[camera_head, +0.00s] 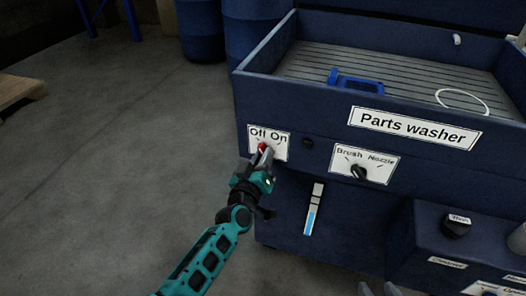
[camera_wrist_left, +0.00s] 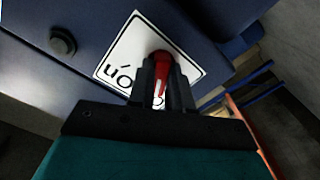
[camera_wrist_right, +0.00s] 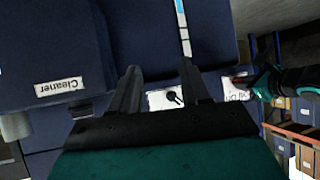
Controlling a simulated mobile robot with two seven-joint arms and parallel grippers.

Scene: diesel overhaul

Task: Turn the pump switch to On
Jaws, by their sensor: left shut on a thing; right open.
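The pump switch is a red knob (camera_head: 261,148) on a white "Off On" label (camera_head: 283,139) at the front left of the parts washer. My left gripper (camera_head: 265,157) is shut on this knob. In the left wrist view the red knob (camera_wrist_left: 161,68) shows between the two dark fingers, with a white line on it. The fingers hide part of the lettering, so I cannot tell surely which word the knob points at. My right gripper (camera_wrist_right: 163,88) is open and empty, in front of the washer's lower front; its fingertips show at the bottom edge of the head view.
A black Brush/Nozzle knob (camera_head: 359,172) sits right of the switch, with a small black button (camera_head: 308,144) between. A level gauge (camera_head: 313,209) is below. A blue brush (camera_head: 355,82) lies in the washer basin (camera_head: 310,65).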

